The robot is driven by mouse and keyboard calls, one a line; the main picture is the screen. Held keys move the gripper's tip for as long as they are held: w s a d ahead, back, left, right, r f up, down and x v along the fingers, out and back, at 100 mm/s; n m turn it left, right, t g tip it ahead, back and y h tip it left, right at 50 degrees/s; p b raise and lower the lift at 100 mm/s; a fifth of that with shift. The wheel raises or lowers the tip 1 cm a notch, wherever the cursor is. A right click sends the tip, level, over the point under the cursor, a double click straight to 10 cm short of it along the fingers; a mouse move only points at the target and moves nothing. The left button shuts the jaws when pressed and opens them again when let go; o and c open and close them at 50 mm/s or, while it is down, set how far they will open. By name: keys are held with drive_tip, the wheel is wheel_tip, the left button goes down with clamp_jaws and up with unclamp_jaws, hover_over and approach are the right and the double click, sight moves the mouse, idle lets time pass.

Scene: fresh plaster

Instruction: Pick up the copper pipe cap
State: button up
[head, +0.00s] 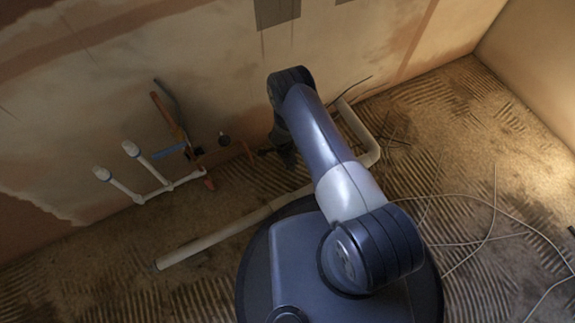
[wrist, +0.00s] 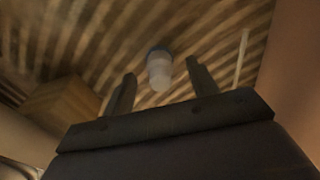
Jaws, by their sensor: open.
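I cannot make out a copper-coloured pipe cap for certain in either view. In the wrist view a small pale, rounded cylinder (wrist: 159,73) with a dark blue-grey end shows between and just beyond my fingertips; its colour is not copper. My gripper (wrist: 161,69) is open, with a finger on each side of that piece, and nothing is visibly held. I cannot tell whether the fingers touch it. In the head view my gripper (head: 286,152) is small and dark, low near the wall, and partly hidden by my arm.
A long pale pipe (head: 225,232) with a bent end lies on the ridged floor. A white pipe fitting with upright stubs (head: 150,163) and orange-handled pliers (head: 170,117) are at the left by the wall. Loose wires (head: 480,243) trail at right. The wrist view shows a brown block (wrist: 62,106).

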drive_tip(key=shift+c, duration=0.5)
drive_tip(key=c, duration=1)
drive_tip(key=shift+o, duration=0.2)
